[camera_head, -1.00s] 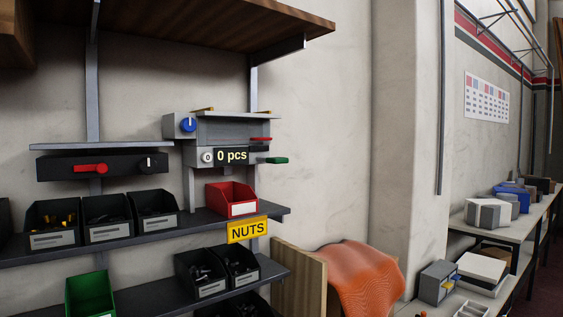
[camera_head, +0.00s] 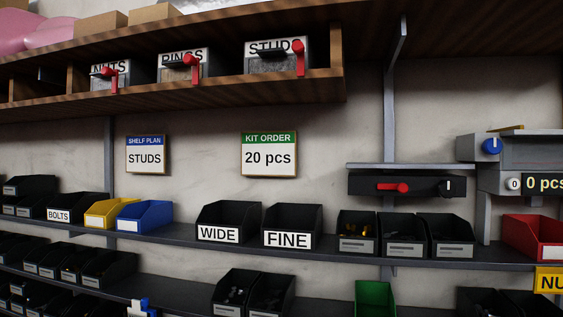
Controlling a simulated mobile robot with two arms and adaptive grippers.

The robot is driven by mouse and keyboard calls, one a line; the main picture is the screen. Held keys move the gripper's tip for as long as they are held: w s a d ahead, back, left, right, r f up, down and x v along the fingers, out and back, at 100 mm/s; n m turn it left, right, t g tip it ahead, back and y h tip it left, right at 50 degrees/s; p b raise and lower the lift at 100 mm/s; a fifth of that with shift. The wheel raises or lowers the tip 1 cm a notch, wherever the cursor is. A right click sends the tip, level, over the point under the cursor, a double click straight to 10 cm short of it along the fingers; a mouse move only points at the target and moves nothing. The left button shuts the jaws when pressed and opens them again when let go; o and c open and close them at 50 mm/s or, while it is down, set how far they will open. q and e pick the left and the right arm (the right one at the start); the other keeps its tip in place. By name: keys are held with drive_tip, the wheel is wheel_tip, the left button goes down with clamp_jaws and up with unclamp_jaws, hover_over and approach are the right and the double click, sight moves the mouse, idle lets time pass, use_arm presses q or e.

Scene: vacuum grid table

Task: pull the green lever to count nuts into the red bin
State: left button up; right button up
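The grey counting machine (camera_head: 490,168) is at the right edge, cut off by the frame. It has a blue knob (camera_head: 492,146), and its display (camera_head: 544,183) reads "0 pcs". The green lever is out of view now. The red bin (camera_head: 533,234) stands on the shelf below the machine, partly cut off. I cannot see whether it holds anything. A yellow label (camera_head: 549,280), partly cut off and showing "NU", hangs at the shelf edge under it. Neither of my grippers is in view.
Upper dispensers with red levers include one marked STUDS (camera_head: 272,58). A KIT ORDER card (camera_head: 268,155) reads 20 pcs; a shelf plan card (camera_head: 146,155) reads STUDS. A black box with a red handle (camera_head: 397,188) sits left of the machine. Black bins labelled WIDE (camera_head: 217,234) and FINE (camera_head: 287,240) stand below.

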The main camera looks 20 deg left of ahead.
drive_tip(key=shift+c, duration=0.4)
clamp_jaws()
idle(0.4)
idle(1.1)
